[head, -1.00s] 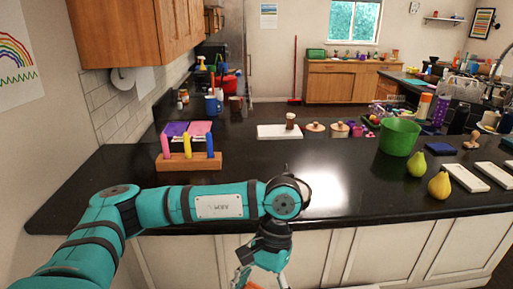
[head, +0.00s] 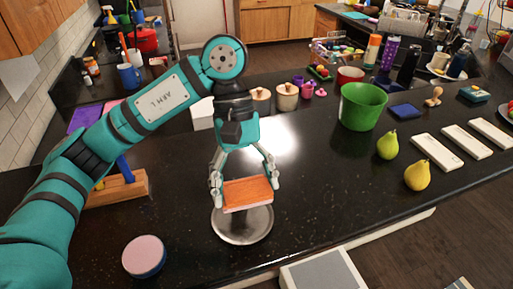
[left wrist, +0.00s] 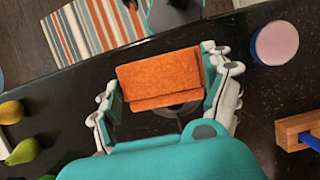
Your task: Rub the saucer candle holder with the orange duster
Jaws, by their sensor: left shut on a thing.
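My left gripper (head: 244,187) is shut on the orange duster (head: 248,194), a block with an orange face. The duster is between the fingers in the left wrist view (left wrist: 158,76) too. The saucer candle holder (head: 243,228), a round grey metal dish, lies on the black counter right below the duster. The duster hides its far part, and I cannot tell whether the two touch. In the left wrist view only a bit of the dish shows under the duster. My right gripper is not in view.
A pink-topped round block (head: 144,256) lies left of the dish. A wooden holder (head: 122,187) is behind it. A green bucket (head: 362,106), a green pear (head: 388,145) and a yellow pear (head: 417,175) stand to the right. The counter between the dish and pears is clear.

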